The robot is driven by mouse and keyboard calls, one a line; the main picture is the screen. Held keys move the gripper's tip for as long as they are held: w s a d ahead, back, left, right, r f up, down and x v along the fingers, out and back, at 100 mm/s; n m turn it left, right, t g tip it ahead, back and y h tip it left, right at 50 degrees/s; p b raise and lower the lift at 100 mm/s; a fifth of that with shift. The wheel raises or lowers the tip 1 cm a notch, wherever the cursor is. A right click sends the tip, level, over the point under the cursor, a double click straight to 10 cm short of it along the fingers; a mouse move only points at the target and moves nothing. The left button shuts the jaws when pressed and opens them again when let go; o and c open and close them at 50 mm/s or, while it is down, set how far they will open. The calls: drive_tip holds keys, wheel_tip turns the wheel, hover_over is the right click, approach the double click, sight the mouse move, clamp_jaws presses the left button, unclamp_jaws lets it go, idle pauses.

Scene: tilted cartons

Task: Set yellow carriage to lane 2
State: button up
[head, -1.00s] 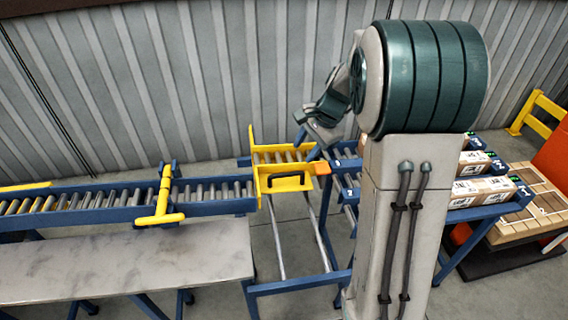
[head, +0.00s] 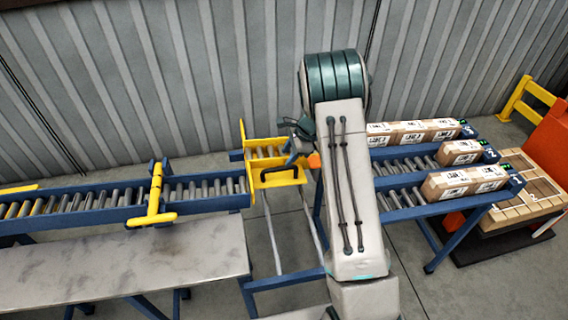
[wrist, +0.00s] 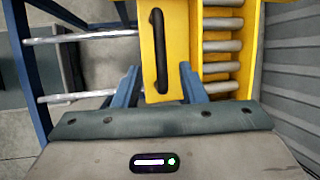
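The yellow carriage (head: 277,180) is a yellow-walled piece with grey rollers and a black handle (head: 279,167). It sits on the cross rails near their far end, just past the end of the infeed conveyor. An orange tab (head: 314,161) is on its right side. My gripper (wrist: 160,86) is open in the wrist view. In the head view my arm partly hides the gripper and the carriage's right side. Three roller lanes stand at right; the middle lane (head: 405,165) is partly hidden by my arm.
The infeed conveyor (head: 100,202) runs in from the left, with a yellow gate bar (head: 155,190) across it. Cartons (head: 463,181) stand on all three lanes. The rails (head: 272,235) in front of the carriage are clear. A grey bench (head: 120,265) stands front left.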

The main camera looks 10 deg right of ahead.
sight(279, 168)
drive_tip(key=p+x, duration=0.1)
drive_tip(key=x, duration=0.6)
drive_tip(key=shift+d, duration=0.1)
